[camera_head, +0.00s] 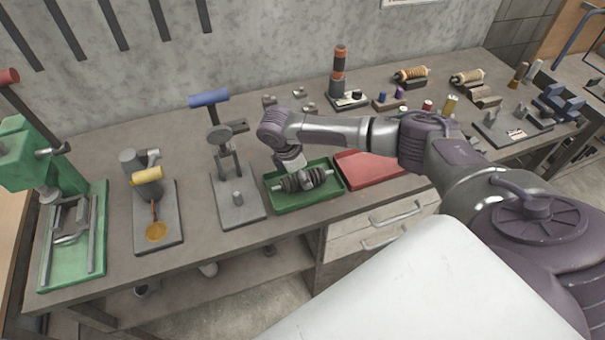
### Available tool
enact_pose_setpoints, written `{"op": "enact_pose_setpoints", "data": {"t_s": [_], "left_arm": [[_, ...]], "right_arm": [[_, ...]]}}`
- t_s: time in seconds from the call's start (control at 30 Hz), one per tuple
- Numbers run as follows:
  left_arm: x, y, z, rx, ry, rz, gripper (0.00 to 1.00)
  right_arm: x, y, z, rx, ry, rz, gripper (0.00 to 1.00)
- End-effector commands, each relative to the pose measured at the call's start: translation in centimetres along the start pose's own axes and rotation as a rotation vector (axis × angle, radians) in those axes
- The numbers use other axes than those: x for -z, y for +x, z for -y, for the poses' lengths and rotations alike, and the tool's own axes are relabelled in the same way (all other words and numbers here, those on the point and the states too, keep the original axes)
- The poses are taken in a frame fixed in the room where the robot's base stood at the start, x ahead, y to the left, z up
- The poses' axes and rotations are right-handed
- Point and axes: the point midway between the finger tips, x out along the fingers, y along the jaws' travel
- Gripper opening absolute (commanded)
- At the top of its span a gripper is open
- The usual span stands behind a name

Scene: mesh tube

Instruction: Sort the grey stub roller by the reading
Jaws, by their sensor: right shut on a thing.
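My right gripper (302,179) reaches down over the green tray (322,196), shut on the grey stub roller (328,173). Dark gripper fingers cover much of the roller; its light grey ends show on either side. It is low in the tray; I cannot tell whether it touches the floor. The red tray (367,168) stands just right of the green one, partly behind my right arm, and its visible part looks empty. My left gripper is not in view.
A grey-based press with a yellow handle (147,175) and a green machine (70,235) stand on the left of the bench. A stacked column (339,73), spools (411,75) and small parts fill the back right. The bench front edge lies close before the trays.

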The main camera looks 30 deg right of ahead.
Motion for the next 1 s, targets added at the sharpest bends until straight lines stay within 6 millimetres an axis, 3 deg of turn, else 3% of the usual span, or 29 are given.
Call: {"op": "enact_pose_setpoints", "data": {"t_s": [0.4,0.43,0.6,1.0], "left_arm": [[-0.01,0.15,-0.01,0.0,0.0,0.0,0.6],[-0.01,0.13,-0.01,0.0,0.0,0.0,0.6],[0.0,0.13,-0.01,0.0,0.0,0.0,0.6],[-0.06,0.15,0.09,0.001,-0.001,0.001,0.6]], "right_arm": [[0.18,0.44,-0.04,-0.001,0.0,-0.001,0.0],[0.16,0.4,-0.05,-0.002,0.0,-0.001,0.56],[0.15,0.41,-0.03,-0.001,0.0,-0.001,0.8],[0.16,-0.34,-0.02,0.0,0.0,-0.001,0.8]]}}
